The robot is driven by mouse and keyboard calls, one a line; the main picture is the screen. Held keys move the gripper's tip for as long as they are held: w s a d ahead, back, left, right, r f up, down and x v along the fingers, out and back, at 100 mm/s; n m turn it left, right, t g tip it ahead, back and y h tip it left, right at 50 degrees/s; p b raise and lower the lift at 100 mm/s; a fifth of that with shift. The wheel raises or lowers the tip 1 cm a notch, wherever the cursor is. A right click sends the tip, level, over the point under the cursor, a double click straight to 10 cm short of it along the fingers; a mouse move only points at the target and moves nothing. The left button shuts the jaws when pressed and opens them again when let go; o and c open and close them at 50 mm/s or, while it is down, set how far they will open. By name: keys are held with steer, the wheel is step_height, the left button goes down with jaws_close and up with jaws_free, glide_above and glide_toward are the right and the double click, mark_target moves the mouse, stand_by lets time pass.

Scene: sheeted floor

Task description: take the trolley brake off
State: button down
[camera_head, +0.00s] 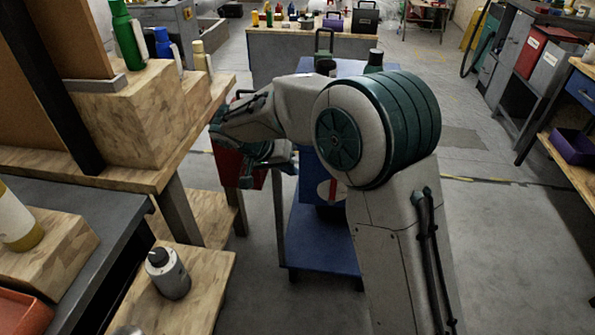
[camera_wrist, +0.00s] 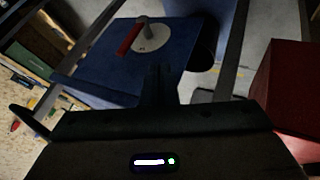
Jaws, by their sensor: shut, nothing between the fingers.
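The trolley (camera_head: 318,245) is blue with grey posts and a low shelf, and my arm hides much of it. Its brake is a red lever on a round white disc (camera_head: 323,190), on a blue panel. In the wrist view the red lever (camera_wrist: 130,38) slants down and left from a grey hub on the white disc (camera_wrist: 153,43). My gripper (camera_wrist: 158,72) is shut and empty, its dark fingers pointing at the blue panel below the disc. It looks apart from the lever. In the head view my gripper (camera_head: 268,153) is left of the trolley, partly hidden by my wrist.
A red box (camera_head: 228,163) is near my gripper; a red surface (camera_wrist: 290,85) fills the wrist view's right side. A wooden workbench (camera_head: 140,160) with bottles stands close on the left. A bench (camera_head: 275,45) with cases stands behind. Grey floor (camera_head: 490,240) is clear to the right.

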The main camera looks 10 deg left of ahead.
steer(key=w+d+f, duration=0.1)
steer(key=d+f, duration=0.1)
steer(key=w+d+f, duration=0.1)
steer(key=d+f, duration=0.1)
steer(key=d, duration=0.1)
steer(key=d+f, duration=0.2)
steer(key=d, duration=0.1)
steer(key=shift+w+f, duration=0.2)
steer(key=shift+w, duration=0.2)
steer(key=shift+y+b, duration=0.3)
steer(key=shift+b, duration=0.2)
